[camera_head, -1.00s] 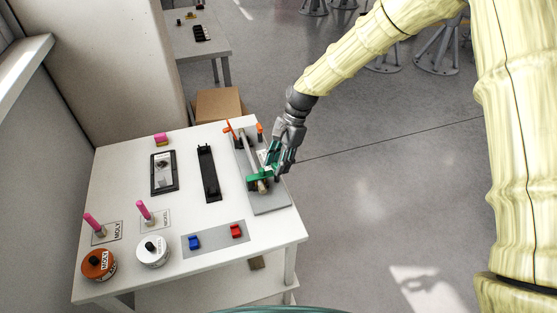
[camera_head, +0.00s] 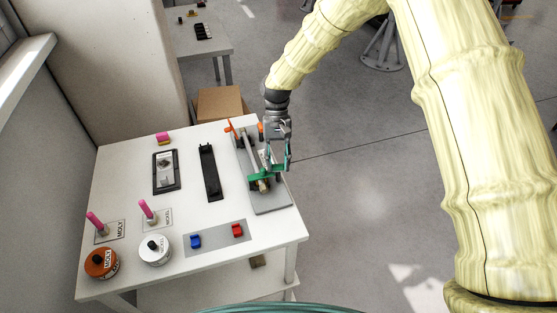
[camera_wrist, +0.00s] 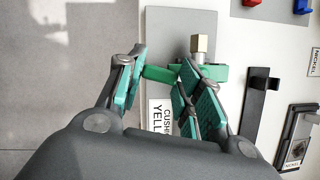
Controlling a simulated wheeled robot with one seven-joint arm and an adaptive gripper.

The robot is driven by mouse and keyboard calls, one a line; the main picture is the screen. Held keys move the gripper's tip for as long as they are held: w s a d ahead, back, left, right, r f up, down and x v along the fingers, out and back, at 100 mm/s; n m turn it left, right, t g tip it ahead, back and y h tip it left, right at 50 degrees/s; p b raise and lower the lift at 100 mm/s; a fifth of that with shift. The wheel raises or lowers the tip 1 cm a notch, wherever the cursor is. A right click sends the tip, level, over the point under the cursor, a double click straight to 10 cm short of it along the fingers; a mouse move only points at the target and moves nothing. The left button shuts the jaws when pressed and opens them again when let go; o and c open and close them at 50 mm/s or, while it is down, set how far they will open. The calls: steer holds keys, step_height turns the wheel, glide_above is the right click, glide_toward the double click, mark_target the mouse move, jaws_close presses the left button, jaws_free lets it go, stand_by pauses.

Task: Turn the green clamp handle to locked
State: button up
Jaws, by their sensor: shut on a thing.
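The green clamp handle (camera_head: 260,175) sits on the near part of a grey plate at the right edge of the white table. In the wrist view the handle (camera_wrist: 158,74) is a short green bar running sideways from a green block beside a brass-coloured hex piece (camera_wrist: 199,44). My gripper (camera_head: 277,167) reaches down from above over its right end. The fingers partly hide the clamp.
The grey plate (camera_head: 270,203) also carries a long rod and orange pieces (camera_head: 229,125) at its far end. A black holder (camera_head: 210,173) stands left of it. Red (camera_head: 237,230) and blue (camera_head: 196,241) blocks lie in front. Open floor is to the right.

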steer(key=shift+s+f+n+h, duration=0.15)
steer(key=shift+n+h, duration=0.1)
steer(key=shift+n, duration=0.4)
steer(key=shift+s+r+n+h, duration=0.1)
steer(key=shift+n+h, duration=0.15)
steer(key=shift+n, duration=0.7)
steer(key=o, duration=1)
steer(key=shift+w, duration=0.15)
steer(key=shift+v, duration=4)
